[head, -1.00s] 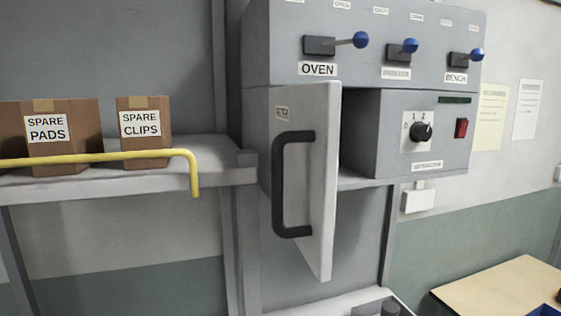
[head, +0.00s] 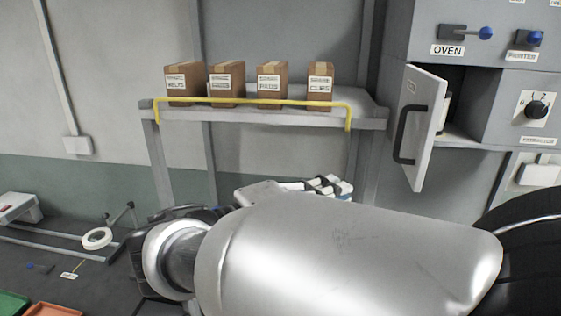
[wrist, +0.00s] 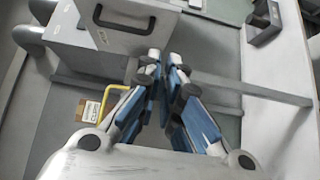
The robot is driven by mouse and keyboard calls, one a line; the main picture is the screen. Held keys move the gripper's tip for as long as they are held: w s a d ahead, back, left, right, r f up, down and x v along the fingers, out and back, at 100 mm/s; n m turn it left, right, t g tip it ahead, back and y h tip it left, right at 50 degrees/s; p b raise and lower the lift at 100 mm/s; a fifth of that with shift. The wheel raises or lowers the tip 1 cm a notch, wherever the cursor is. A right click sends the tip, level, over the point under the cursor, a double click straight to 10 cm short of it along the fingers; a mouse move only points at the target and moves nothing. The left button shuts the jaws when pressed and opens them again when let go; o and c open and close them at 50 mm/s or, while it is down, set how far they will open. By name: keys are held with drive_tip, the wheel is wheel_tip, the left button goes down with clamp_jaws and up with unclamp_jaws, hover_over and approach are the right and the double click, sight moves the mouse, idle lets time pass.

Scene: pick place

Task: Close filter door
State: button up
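The filter door (head: 430,135) is a pale panel on the grey cabinet at the right of the head view. It stands ajar, swung out toward me, with its black handle (head: 402,135) facing left. In the wrist view, a pale panel with a black handle (wrist: 125,16) shows at the top left, beyond the fingertips, and looks like the same door. My gripper (wrist: 163,58) has blue-padded fingers whose tips come close together, with nothing visible between them. In the head view my gripper (head: 335,187) is partly hidden behind my arm, below and left of the door, apart from it.
A shelf (head: 372,112) with a yellow rail (head: 250,101) and several brown boxes (head: 320,85) stands left of the door. Lever switches (head: 480,33) and a knob panel (head: 537,108) are on the cabinet. Trays and a white roll (head: 97,238) lie low at the left.

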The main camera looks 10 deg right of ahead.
drive_tip(key=shift+w+r, duration=0.15)
drive_tip(key=shift+w, duration=0.1)
clamp_jaws()
approach(410, 168)
drive_tip(key=w, duration=0.3)
drive_tip(key=d, duration=0.2)
drive_tip(key=s+d, duration=0.1)
drive_tip(key=d, duration=0.1)
drive_tip(key=shift+s+r, duration=0.15)
drive_tip(key=shift+s, duration=0.05)
drive_tip(key=shift+w, duration=0.1)
drive_tip(key=shift+d+t, duration=0.1)
drive_tip(key=shift+t, duration=0.2)
